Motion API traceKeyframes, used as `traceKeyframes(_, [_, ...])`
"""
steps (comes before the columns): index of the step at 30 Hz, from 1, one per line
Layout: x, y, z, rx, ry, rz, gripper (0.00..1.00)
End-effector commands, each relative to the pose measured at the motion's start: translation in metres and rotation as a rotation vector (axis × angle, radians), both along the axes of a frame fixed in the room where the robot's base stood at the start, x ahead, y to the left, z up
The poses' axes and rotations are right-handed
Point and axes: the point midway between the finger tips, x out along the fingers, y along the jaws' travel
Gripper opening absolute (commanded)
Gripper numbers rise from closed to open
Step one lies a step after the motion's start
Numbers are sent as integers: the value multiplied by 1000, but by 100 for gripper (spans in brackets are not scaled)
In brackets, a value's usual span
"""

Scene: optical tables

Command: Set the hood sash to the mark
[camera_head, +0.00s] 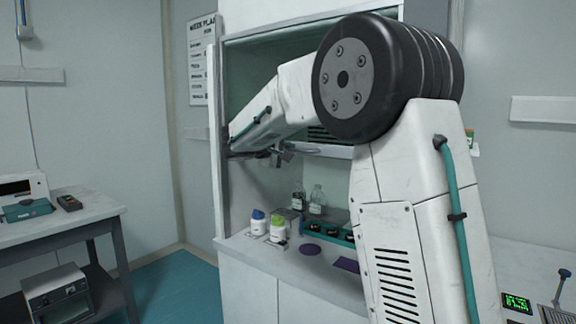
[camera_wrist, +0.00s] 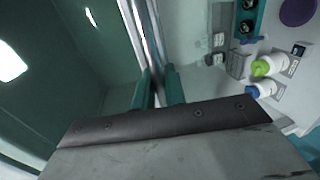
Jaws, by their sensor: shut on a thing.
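The fume hood (camera_head: 213,130) stands at the centre, with its greenish sash pane (camera_head: 262,68) visible behind my arm. The sash's pale lower rail (camera_head: 328,151) is partly hidden by my arm in the head view. In the wrist view the pane (camera_wrist: 75,60) fills the left side and the rail (camera_wrist: 146,35) runs up from between my fingers. My gripper (camera_wrist: 159,80) has teal fingers shut on this rail. My gripper also shows at the rail's left part in the head view (camera_head: 284,156). I cannot make out the mark in either view.
On the hood's worktop are white bottles with blue (camera_head: 258,222) and green (camera_head: 278,229) caps, clear bottles (camera_head: 317,199), a teal rack (camera_head: 330,233) and purple discs (camera_head: 310,250). A side bench (camera_head: 55,228) stands at left. Open floor (camera_head: 165,285) lies between bench and hood.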

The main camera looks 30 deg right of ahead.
Motion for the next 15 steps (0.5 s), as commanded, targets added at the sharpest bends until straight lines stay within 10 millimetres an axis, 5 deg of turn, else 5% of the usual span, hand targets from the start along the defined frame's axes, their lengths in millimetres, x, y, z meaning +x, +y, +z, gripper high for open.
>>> traceKeyframes(14, [0,0,7,-1,-1,2,0])
traceKeyframes(15, [0,0,7,-1,-1,2,17])
